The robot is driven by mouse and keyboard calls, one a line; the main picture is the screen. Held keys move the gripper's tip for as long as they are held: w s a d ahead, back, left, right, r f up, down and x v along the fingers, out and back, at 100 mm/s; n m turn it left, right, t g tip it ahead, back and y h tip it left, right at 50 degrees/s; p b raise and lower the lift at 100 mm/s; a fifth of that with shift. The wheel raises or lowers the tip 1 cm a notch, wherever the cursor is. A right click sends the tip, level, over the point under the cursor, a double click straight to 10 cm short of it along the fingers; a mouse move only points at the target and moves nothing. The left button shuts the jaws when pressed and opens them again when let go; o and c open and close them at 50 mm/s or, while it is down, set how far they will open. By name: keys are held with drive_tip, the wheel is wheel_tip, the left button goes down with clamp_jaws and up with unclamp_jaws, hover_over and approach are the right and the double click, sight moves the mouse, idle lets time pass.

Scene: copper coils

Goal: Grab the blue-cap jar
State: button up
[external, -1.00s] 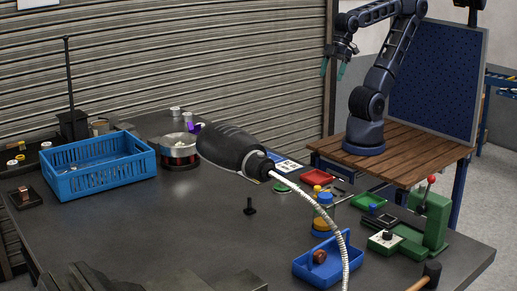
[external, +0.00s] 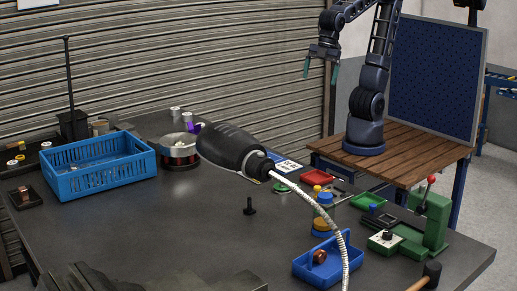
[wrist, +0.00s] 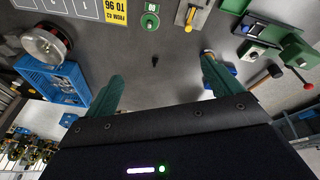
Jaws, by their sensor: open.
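A jar with a blue cap (external: 325,197) stands on the dark workbench in the external view, right of the middle. The white hose crosses in front of it, and its lower part looks amber. A yellow-topped item (external: 317,189) is right behind it. I cannot make out the jar clearly there; the right finger covers part of that area.
A black lamp or nozzle head (external: 232,147) with its white hose hangs over the bench. A blue crate (external: 75,183) is at left. The bench's middle is fairly clear.

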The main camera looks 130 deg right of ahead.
drive_tip(key=w+a+f+n+g, duration=0.1)
drive_tip(key=w+a+f+n, duration=0.15)
drive_tip(key=w+a, duration=0.5)
drive_tip(key=n+g, duration=0.2)
drive_tip(key=n, duration=0.9)
hover_over(325, 195)
drive_tip(key=f, duration=1.9)
drive_tip(key=shift+w+a+f, duration=0.15)
drive_tip(key=shift+w+a, duration=0.15)
drive_tip(key=shift+a+f, duration=0.2)
drive_tip(key=shift+f, duration=0.25)
wheel_tip(325, 195, down, 5)
drive_tip(key=shift+d+r, duration=0.1)
drive_tip(key=shift+s+d+f, duration=0.1)
drive_tip(key=shift+d+f, duration=0.05)
drive_tip(key=shift+f, duration=0.75)
drive_tip(key=shift+s+d+f, duration=0.1)
drive_tip(key=shift+s+f, duration=0.05)
drive_tip(key=shift+f, duration=0.75)
drive_tip(key=shift+s+d+f, duration=0.1)
drive_tip(key=shift+d+f, duration=0.05)
drive_tip(key=shift+f, duration=0.75)
drive_tip(key=c, duration=1.4)
drive_tip(key=shift+c, duration=0.2)
